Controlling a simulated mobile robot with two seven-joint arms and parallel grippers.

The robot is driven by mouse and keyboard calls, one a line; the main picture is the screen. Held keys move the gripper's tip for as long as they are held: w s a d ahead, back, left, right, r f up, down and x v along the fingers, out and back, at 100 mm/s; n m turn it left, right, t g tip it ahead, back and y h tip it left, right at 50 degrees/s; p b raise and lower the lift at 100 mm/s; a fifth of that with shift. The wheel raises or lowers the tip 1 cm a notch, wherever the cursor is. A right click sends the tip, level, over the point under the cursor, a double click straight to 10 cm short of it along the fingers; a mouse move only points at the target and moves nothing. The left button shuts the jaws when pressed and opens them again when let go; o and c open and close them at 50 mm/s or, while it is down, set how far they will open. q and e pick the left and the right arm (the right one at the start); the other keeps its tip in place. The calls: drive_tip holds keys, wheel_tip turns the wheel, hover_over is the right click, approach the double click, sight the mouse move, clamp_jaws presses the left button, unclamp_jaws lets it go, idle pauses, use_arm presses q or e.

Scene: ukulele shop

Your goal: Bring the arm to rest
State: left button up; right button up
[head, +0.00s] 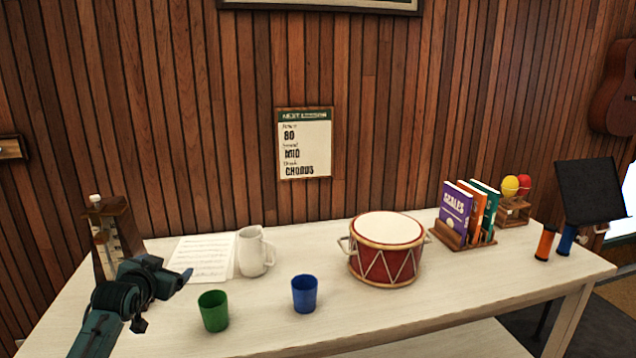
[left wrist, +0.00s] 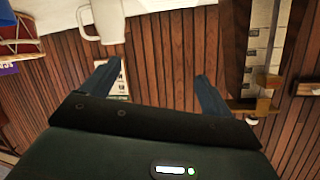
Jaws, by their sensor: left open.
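My left gripper (head: 172,274) is at the left of the head view, above the left part of the table and in front of the metronome (head: 112,238). In the left wrist view its two fingers (left wrist: 154,82) are spread apart with nothing between them. That view looks toward the plank wall, upside down, with the white pitcher (left wrist: 103,20) beyond the fingers at the top and the metronome at the right. My right gripper is not in either view.
The white table (head: 420,310) holds sheet music (head: 200,257), a green cup (head: 213,311), a blue cup (head: 304,294), a red drum (head: 386,250), books in a wooden rack (head: 466,238), and maracas (head: 516,185).

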use_arm(q)
wheel_tip(320, 180, up, 5)
drive_tip(key=a+t+y, duration=0.1)
drive_tip(key=t, duration=0.2)
drive_tip(key=s+d+f+m+g+h, duration=0.1)
drive_tip(key=s+d+f+g+h, duration=0.1)
drive_tip(key=s+d+f, duration=0.55)
drive_tip(key=s+d+f+g+h, duration=0.1)
drive_tip(key=s+d+f, duration=0.3)
drive_tip(key=s+f, duration=0.7)
drive_tip(key=s+d+f+g, duration=0.1)
drive_tip(key=s+d+f, duration=0.1)
drive_tip(key=s, duration=0.4)
drive_tip(key=s+d+f+g+h, duration=0.1)
drive_tip(key=s+d+f, duration=0.2)
drive_tip(key=s, duration=0.4)
drive_tip(key=s+d+f+n+g+h, duration=0.1)
drive_tip(key=s+d+f, duration=0.2)
drive_tip(key=s, duration=0.4)
drive_tip(key=shift+s+d+g, duration=0.15)
drive_tip(key=shift+d+g, duration=0.15)
drive_tip(key=shift+d, duration=0.55)
